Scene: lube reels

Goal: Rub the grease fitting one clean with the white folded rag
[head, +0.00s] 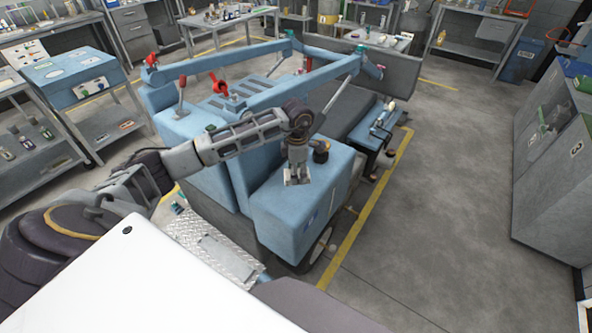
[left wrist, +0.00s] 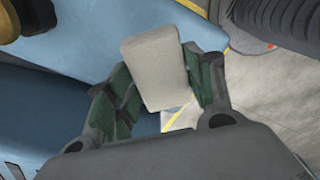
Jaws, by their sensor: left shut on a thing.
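My left gripper (head: 297,179) reaches in from the left over the blue machine (head: 300,205), pointing down near its front block. In the left wrist view, my left gripper (left wrist: 163,92) is shut on the white folded rag (left wrist: 156,62), a pale flat block between its green-padded fingers. I cannot tell in either view which part is grease fitting one. Small teal-and-red parts (head: 290,33) sit at the joints of the blue lift arms. My right gripper is not in view.
A dark round cap (head: 321,151) stands on the block close beside my left gripper. Blue lift arms (head: 225,63) rise behind. A tread-plate step (head: 215,248) is at the front left. Grey floor (head: 440,220) right of the yellow line is clear, up to grey cabinets (head: 555,150).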

